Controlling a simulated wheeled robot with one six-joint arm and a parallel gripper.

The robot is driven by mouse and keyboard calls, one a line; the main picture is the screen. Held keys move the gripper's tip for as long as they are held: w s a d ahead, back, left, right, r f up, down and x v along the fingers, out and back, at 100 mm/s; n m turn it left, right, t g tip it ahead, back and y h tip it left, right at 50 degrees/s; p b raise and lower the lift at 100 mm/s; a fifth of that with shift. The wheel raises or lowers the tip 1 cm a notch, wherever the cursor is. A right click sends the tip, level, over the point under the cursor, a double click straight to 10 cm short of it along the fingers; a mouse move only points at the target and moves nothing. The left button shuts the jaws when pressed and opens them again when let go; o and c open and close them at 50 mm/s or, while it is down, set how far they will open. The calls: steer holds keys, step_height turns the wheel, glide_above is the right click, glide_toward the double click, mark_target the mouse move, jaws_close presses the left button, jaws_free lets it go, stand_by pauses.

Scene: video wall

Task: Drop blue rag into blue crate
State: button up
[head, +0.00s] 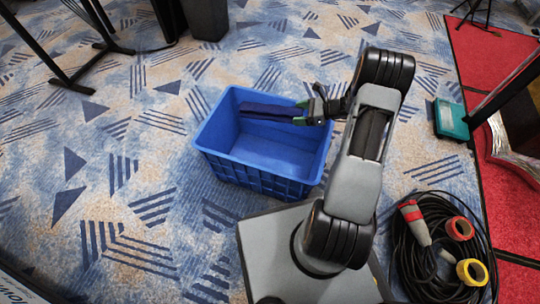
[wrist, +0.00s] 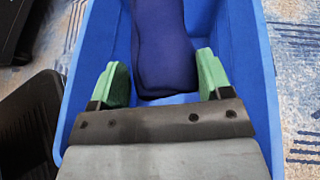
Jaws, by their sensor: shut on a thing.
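The blue crate (head: 250,172) stands on the patterned carpet in front of my base, open at the top. My gripper (head: 301,112) is over the crate's right part, with its green fingers shut on the dark blue rag (head: 268,110). The rag reaches out to the left across the crate's opening. In the wrist view the rag (wrist: 165,45) extends away between the two green fingers (wrist: 163,78), with the crate's blue walls (wrist: 265,100) on both sides. The crate floor under the rag is partly hidden. I cannot tell whether the rag touches the crate.
A coiled black cable (head: 440,245) with red and yellow connectors lies at the lower right. A teal box (head: 450,120) stands near the edge of the red carpet (head: 480,60). A dark bin (head: 206,18) and black stand legs are at the back. Carpet left of the crate is clear.

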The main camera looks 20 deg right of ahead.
steer(key=shift+f+b, duration=0.85)
steer(key=shift+f, duration=0.55)
steer(key=o, duration=1)
steer(key=shift+r, duration=0.1)
steer(key=shift+p+v, duration=2.55)
steer(key=shift+v, duration=4.3)
